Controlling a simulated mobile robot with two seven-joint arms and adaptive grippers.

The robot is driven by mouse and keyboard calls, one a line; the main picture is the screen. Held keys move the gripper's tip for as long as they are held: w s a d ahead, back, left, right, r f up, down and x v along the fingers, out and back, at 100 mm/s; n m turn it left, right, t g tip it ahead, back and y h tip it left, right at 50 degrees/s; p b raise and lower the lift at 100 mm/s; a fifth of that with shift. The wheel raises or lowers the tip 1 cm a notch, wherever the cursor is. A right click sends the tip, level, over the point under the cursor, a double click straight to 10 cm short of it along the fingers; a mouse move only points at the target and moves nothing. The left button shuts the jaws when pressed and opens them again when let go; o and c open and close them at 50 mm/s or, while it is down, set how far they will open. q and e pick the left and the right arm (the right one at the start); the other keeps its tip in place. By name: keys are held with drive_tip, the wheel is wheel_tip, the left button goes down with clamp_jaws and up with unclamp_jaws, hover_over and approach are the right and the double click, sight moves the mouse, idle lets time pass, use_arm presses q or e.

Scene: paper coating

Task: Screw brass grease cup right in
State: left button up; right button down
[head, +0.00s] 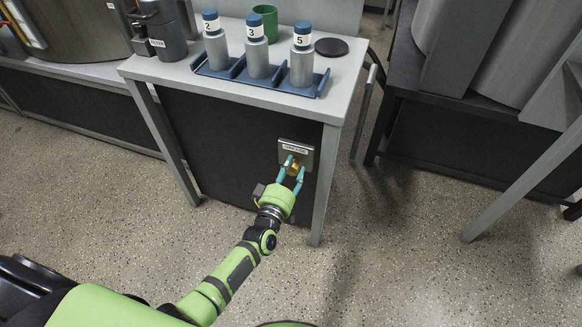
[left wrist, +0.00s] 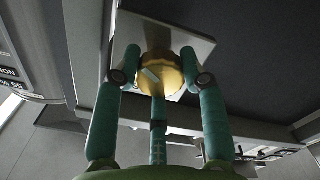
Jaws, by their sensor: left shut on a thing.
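The brass grease cup (head: 294,167) sits at a small grey labelled plate (head: 297,149) on the dark front panel of the table. My left gripper (head: 292,168) has its teal fingers on either side of the cup, shut on it. In the left wrist view the round brass cup (left wrist: 160,74) lies between the fingertips, with a pale mark on its face, in front of the square plate (left wrist: 186,38). The cup's thread and where it meets the plate are hidden. My right gripper is not in view.
On the table (head: 170,70) a blue rack (head: 262,80) holds three grey cylinders with blue caps, labelled 2, 3 and 5. A green cup (head: 264,20), a black disc (head: 331,47) and a dark canister (head: 160,35) stand nearby. A table leg (head: 325,190) is close right of the gripper.

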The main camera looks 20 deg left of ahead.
use_arm(q)
drive_tip(key=m, duration=0.1)
drive_tip(key=m+p, duration=0.1)
drive_tip(key=m, duration=0.3)
drive_tip(key=shift+a+r, duration=0.2)
drive_tip(key=shift+a, duration=0.05)
drive_tip(key=m+p, duration=0.1)
drive_tip(key=m, duration=0.2)
drive_tip(key=shift+w+m, duration=0.1)
drive_tip(key=shift+m, duration=0.3)
drive_tip(key=shift+d+r+m, duration=0.1)
drive_tip(key=shift+m, duration=0.9)
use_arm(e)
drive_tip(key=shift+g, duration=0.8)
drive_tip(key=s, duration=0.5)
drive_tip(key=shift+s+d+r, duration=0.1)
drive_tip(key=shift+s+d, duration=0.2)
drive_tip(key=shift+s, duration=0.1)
use_arm(q)
drive_tip(key=shift+w+r+m, duration=0.1)
drive_tip(key=shift+m, duration=0.3)
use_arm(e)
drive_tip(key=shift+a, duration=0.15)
use_arm(q)
drive_tip(key=o, duration=1.2)
drive_tip(key=shift+c, duration=0.2)
drive_tip(key=shift+d, duration=0.1)
